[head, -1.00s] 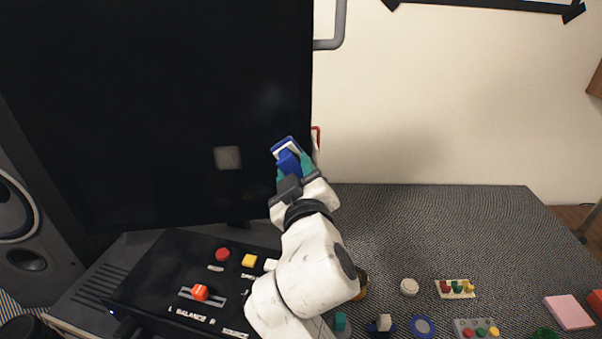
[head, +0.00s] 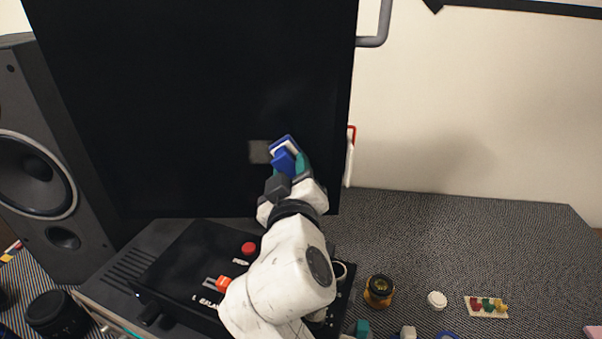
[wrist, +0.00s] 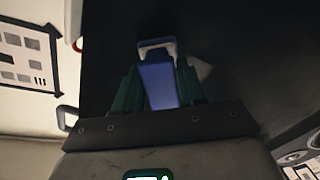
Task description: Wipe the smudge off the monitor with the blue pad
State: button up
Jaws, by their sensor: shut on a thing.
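The monitor (head: 190,100) is a large black screen at the back left. A grey smudge (head: 259,152) shows on its lower right part. In the wrist view a pale patch of the smudge (wrist: 203,69) shows just right of the pad. My gripper (head: 290,164) is shut on the blue pad (head: 283,160), which has a white layer near its far end. In the wrist view the pad (wrist: 158,84) sits between the green fingers. The pad is in front of the screen, just right of the smudge and partly overlapping its edge. I cannot tell whether it touches the screen.
A black control box (head: 190,270) with a red button and orange slider lies below the monitor, partly behind my arm. A speaker (head: 45,170) stands at left. Small parts, including a white cap (head: 437,299), lie at front right. The dark mat (head: 480,235) is clear behind them.

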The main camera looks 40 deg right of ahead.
jog(key=w+a+b, duration=0.2)
jog(key=w+a, duration=0.2)
jog(key=a, duration=0.2)
jog(key=shift+w, duration=0.2)
dwell(0.6)
jog(key=shift+a, duration=0.1)
jog(key=v, duration=0.6)
dwell(0.3)
jog(key=shift+s+a, duration=0.1)
jog(key=shift+v, duration=1.4)
